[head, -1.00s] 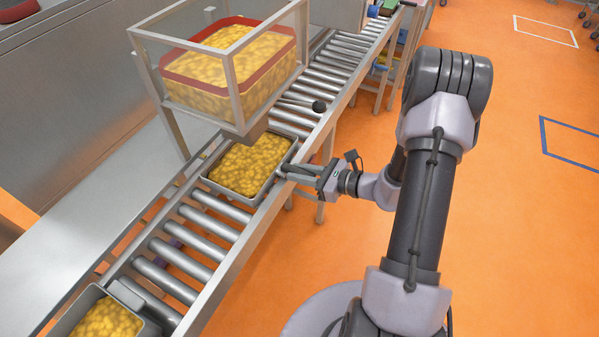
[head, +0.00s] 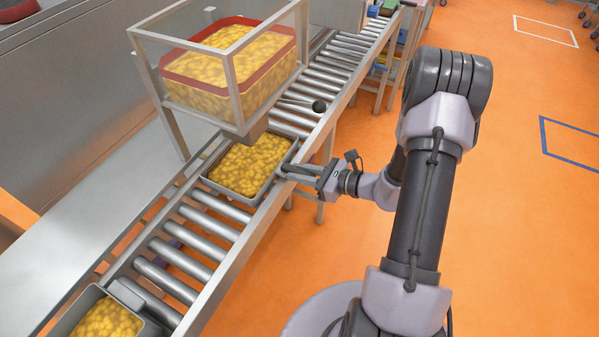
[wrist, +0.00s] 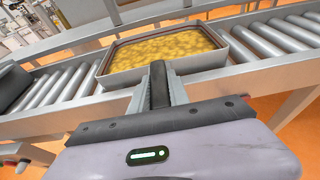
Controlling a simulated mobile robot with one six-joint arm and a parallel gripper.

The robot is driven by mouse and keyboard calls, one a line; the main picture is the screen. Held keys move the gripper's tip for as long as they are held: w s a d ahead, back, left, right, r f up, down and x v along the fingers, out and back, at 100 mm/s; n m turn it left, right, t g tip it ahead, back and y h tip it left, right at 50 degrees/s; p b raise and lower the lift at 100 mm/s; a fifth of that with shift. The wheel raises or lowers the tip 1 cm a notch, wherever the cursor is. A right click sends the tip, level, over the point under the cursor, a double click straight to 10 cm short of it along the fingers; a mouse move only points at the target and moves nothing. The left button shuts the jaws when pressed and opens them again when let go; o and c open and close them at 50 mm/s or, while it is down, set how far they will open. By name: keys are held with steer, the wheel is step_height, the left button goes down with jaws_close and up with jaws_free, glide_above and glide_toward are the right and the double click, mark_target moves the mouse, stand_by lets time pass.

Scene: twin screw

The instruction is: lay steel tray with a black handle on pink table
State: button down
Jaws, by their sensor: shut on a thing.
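A steel tray (head: 211,186) filled with yellow pieces sits level on the roller conveyor, below the hopper. My gripper (head: 288,170) reaches in from the right and is shut at the tray's near right edge. The tray also shows in the wrist view (wrist: 112,73), straight ahead of the dark fingers (wrist: 159,85), which meet its near wall. The fingers hide the gripped part, so I cannot clearly make out a black handle. I see no pink table in either view.
A clear-sided hopper (head: 240,75) of yellow pieces stands over the conveyor, with a black-knobbed lever (head: 319,106) beside it. A second filled tray (head: 150,327) is at lower left. The conveyor's side rail (head: 255,225) runs along the near side. Orange floor at right is open.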

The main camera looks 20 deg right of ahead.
steer(key=shift+r, duration=0.15)
steer(key=shift+r+p, duration=1.4)
steer(key=shift+r, duration=0.5)
steer(key=shift+s+d, duration=0.8)
steer(key=shift+s, duration=0.2)
steer(key=shift+s+d, duration=0.75)
steer(key=shift+s, duration=0.2)
steer(key=s+d, duration=1)
steer(key=s, duration=0.3)
steer(key=shift+s+d, duration=0.25)
